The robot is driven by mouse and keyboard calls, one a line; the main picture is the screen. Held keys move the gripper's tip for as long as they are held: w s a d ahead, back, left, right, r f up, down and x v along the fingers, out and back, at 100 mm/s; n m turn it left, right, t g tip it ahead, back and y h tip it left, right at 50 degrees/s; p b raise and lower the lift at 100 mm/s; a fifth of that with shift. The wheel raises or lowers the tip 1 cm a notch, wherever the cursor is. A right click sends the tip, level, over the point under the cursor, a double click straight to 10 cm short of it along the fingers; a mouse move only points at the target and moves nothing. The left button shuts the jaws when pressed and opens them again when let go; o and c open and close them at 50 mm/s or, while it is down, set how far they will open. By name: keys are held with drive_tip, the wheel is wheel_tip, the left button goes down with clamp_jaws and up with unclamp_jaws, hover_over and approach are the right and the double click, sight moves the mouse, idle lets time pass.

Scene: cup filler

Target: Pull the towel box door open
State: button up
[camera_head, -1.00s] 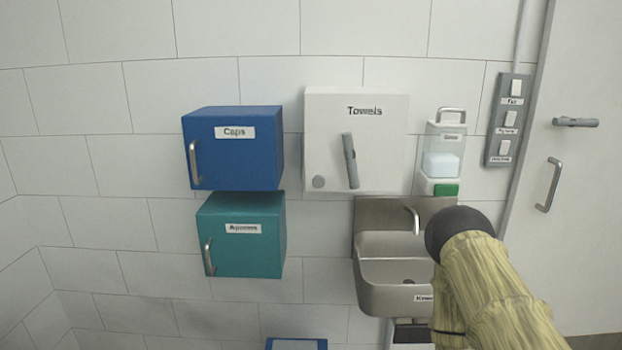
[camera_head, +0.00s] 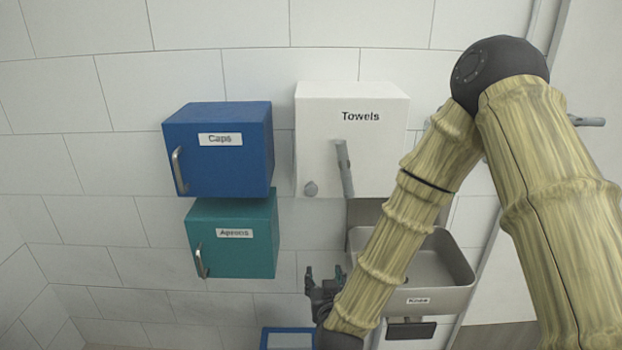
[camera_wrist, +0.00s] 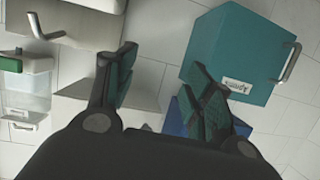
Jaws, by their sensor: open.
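The white towel box (camera_head: 320,120), labelled "Towels", is on the tiled wall, and its front door looks shut. My gripper (camera_head: 325,276) is open and empty, below the towel box and left of the sink. It is apart from the handle. In the wrist view my gripper (camera_wrist: 158,76) shows its two dark fingers spread, with nothing between them.
The blue "Caps" box (camera_head: 215,165) and teal "Aprons" box (camera_head: 235,255) are to the left; the teal one (camera_wrist: 235,60) is close in the wrist view. The steel sink (camera_head: 440,295) is below right, partly behind my arm. A blue-edged item (camera_head: 287,331) is below.

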sight(311, 192)
drive_tip(key=w+a+r+t+h+p, duration=0.1)
drive_tip(key=w+a+r+t, duration=0.1)
drive_tip(key=r, duration=0.6)
drive_tip(key=w+a+r+t+p, duration=0.1)
drive_tip(key=r+t, duration=0.1)
drive_tip(key=r, duration=0.7)
drive_tip(key=shift+m, duration=0.4)
drive_tip(key=w+p, duration=0.3)
drive_tip(key=w, duration=0.6)
drive_tip(key=shift+w+a+f+p, duration=0.1)
drive_tip(key=shift+w+a+p, duration=0.1)
drive_tip(key=shift+p, duration=0.2)
drive_tip(key=shift+w+f, duration=0.1)
drive_tip(key=shift+w, duration=0.6)
clamp_jaws()
